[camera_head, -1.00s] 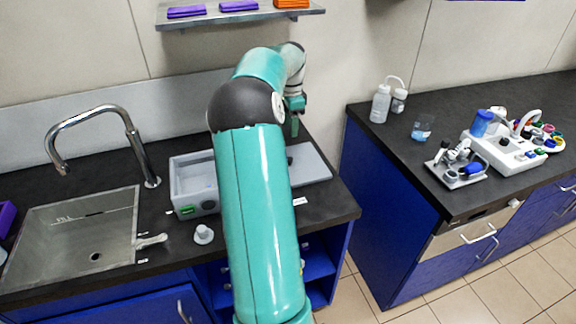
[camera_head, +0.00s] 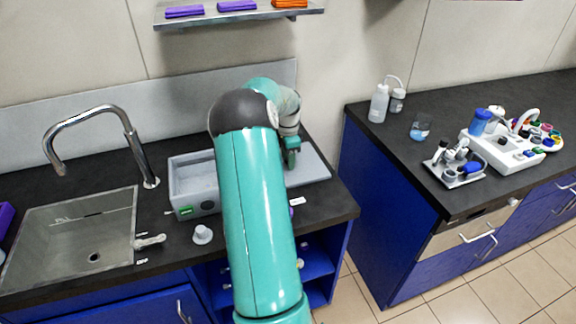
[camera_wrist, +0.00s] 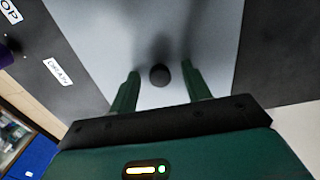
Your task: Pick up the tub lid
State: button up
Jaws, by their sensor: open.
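The tub lid (camera_head: 312,166) is a flat light-grey plate lying on the dark counter, just right of the grey tub (camera_head: 192,180). In the wrist view the lid (camera_wrist: 100,40) fills the middle, with a round dark knob (camera_wrist: 159,75) on it. My gripper (camera_wrist: 160,88) is open, its two green fingers on either side of the knob in the picture, with gaps to both sides. How high the fingertips are above the lid I cannot tell. In the head view my gripper (camera_head: 291,158) is over the lid, and my arm hides the lid's left part and the knob.
The tub stands open beside the lid, with a small white piece (camera_head: 203,234) in front of it. A sink (camera_head: 75,235) with a tall tap (camera_head: 130,135) is at left. A shelf (camera_head: 240,17) hangs above. A second counter at right holds bottles and a rack.

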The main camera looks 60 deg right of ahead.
jog(key=shift+f, duration=0.2)
jog(key=shift+c, duration=0.2)
grip_shut()
jog(key=shift+r, duration=0.1)
